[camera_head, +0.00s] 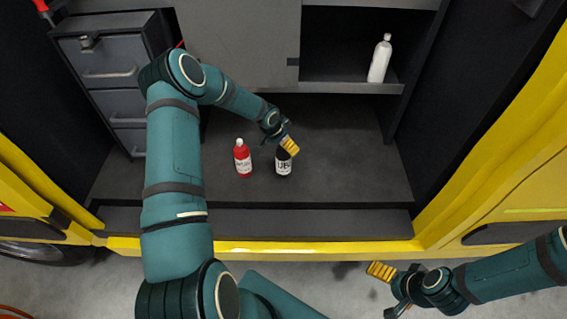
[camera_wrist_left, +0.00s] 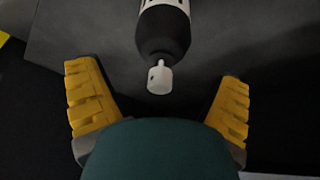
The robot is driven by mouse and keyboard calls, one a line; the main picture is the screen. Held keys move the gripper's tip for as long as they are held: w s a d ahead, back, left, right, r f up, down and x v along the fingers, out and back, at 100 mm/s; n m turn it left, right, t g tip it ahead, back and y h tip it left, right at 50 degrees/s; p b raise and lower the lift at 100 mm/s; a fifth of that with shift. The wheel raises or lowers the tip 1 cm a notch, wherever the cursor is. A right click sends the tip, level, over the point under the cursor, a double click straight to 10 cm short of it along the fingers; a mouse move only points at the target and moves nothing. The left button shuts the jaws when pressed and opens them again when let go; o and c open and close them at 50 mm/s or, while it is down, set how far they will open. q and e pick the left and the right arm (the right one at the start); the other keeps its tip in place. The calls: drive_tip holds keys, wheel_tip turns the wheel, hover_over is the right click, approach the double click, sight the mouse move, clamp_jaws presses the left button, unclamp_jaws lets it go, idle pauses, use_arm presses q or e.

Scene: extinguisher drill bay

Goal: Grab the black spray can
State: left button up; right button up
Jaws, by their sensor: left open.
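The black spray can (camera_head: 283,167) stands upright on the dark bay floor, with a white label; its top is hidden behind my left gripper in the head view. In the left wrist view the can (camera_wrist_left: 163,35) shows its black shoulder and white nozzle between and beyond the open fingers. My left gripper (camera_head: 289,146) is open at the can's top, its yellow fingers (camera_wrist_left: 158,108) apart on either side, with no finger seen touching it. My right gripper (camera_head: 385,285) is low at the right, outside the bay, away from the can; its opening is unclear.
A red bottle (camera_head: 243,160) with a white cap stands just left of the can. A white bottle (camera_head: 380,60) stands on the upper right shelf (camera_head: 350,87). Grey drawers (camera_head: 105,70) are at the left. The bay floor (camera_head: 350,160) right of the can is clear.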

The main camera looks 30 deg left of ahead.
use_arm(q)
drive_tip(key=shift+x, duration=1.2)
clamp_jaws()
